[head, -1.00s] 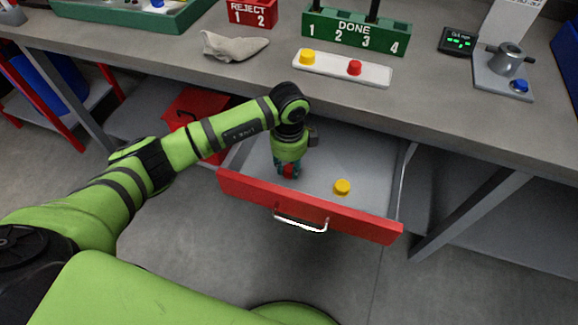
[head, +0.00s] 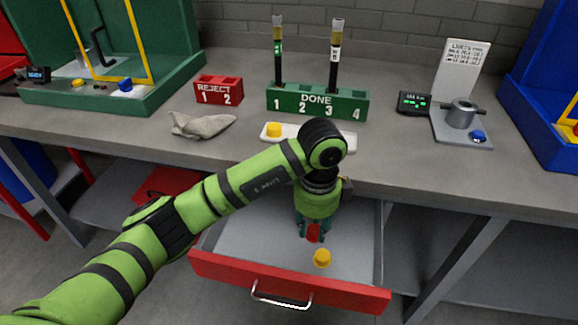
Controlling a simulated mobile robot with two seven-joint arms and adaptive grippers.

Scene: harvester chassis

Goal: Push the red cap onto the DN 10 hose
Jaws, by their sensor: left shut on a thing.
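My left gripper (head: 313,238) points down over the open drawer (head: 255,232), shut on a red cap (head: 314,232). Its fingers partly cover the cap, and how high it is above the drawer floor is hard to tell. A yellow cap (head: 322,258) lies in the drawer close by. Two upright dark hoses with yellowish upper parts, a left one (head: 278,60) and a right one (head: 336,60), stand in the green DONE rack (head: 317,103). Their small labels are too small to read, so I cannot tell which is DN 10. My right gripper is not in view.
A white tray (head: 350,143) with a yellow cap (head: 274,130) lies on the bench, partly behind my arm. A grey cloth (head: 202,124), red REJECT box (head: 219,91), small display (head: 414,103) and metal fixture (head: 461,114) stand around it. The drawer's red front (head: 215,268) faces me.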

